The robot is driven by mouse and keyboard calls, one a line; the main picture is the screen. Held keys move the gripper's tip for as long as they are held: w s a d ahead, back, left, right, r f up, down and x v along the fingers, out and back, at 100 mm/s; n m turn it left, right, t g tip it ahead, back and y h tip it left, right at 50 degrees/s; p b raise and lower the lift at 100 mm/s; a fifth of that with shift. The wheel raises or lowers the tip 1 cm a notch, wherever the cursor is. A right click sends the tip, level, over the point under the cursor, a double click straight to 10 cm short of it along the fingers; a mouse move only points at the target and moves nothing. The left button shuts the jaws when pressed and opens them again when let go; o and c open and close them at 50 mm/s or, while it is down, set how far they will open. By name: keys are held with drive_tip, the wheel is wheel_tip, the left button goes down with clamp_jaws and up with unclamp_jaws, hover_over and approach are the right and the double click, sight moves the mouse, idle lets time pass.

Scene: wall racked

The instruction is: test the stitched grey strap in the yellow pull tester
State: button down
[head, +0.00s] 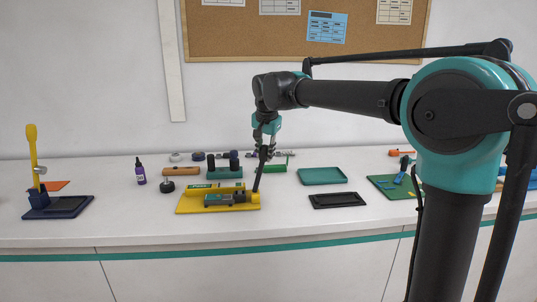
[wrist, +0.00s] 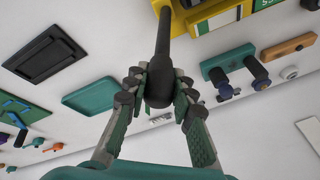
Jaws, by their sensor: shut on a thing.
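The yellow pull tester (head: 190,205) lies on the bench, with a grey and dark body (head: 225,198) on its base. A black lever (head: 257,183) rises from its right end, leaning slightly right. My gripper (head: 267,146) is at the lever's top. In the wrist view my gripper (wrist: 157,92) is shut on the lever's thick dark grip (wrist: 158,78), with a finger on each side. The yellow base (wrist: 195,18) shows only partly at the top there. I cannot make out the stitched grey strap; the tester's clamps are too small to tell.
A teal tray (head: 322,176) and a black tray (head: 337,200) lie right of the tester. A purple bottle (head: 140,172) and a yellow-levered device (head: 33,150) stand left.

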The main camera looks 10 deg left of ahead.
drive_tip(key=shift+a, duration=0.15)
drive_tip(key=c, duration=1.3)
unclamp_jaws()
drive_tip(key=shift+o, duration=0.2)
drive_tip(key=v, duration=1.2)
drive_tip(key=s+d+f, duration=0.1)
drive_tip(key=d+f, duration=0.6)
drive_tip(key=s+d+f+n, duration=0.1)
drive_tip(key=d+f, duration=0.5)
drive_tip(key=f, duration=0.1)
drive_tip(key=s+d+f+n, duration=0.1)
drive_tip(key=d+f, duration=0.6)
drive_tip(key=shift+d+f+h, duration=0.25)
drive_tip(key=shift+d+h, duration=0.05)
drive_tip(key=shift+d, duration=0.05)
drive_tip(key=s+d+f+n, duration=0.1)
drive_tip(key=s+d+f, duration=0.5)
drive_tip(key=s+f, duration=0.3)
drive_tip(key=s+d+f+n, duration=0.1)
drive_tip(key=s+d+f, duration=0.6)
drive_tip(key=s+f, duration=0.2)
drive_tip(key=shift+d+f+h, duration=0.2)
drive_tip(key=shift+f+h, duration=0.1)
drive_tip(key=shift+f, duration=0.25)
